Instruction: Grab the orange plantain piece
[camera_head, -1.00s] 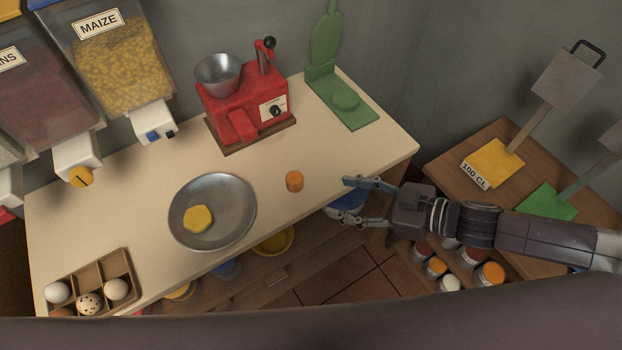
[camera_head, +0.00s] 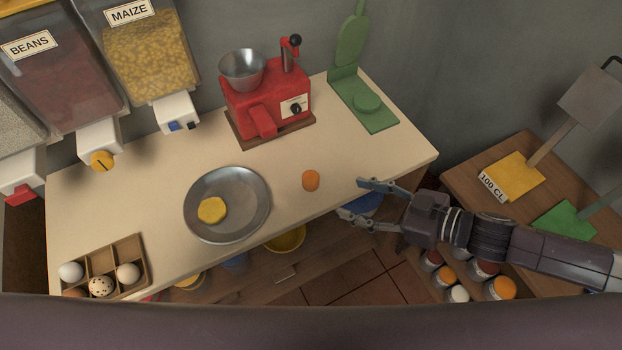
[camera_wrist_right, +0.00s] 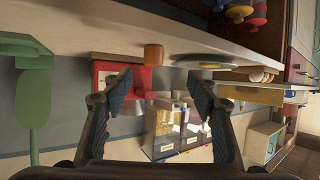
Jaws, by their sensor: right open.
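The orange plantain piece (camera_head: 311,180) is a small short cylinder standing on the cream counter, to the right of a metal plate. My right gripper (camera_head: 352,199) is open and empty, just right of the piece, at the counter's front edge, with its fingers pointing left toward it. In the right wrist view the piece (camera_wrist_right: 153,54) shows ahead, above the gap between the two spread fingers (camera_wrist_right: 160,78). The fingers do not touch it. My left gripper is not in view.
The metal plate (camera_head: 245,232) holds a yellow piece (camera_head: 212,210). A red press (camera_head: 266,100) and a green press (camera_head: 378,112) stand behind. An egg box (camera_head: 139,254) is at the front left. The counter around the orange piece is clear.

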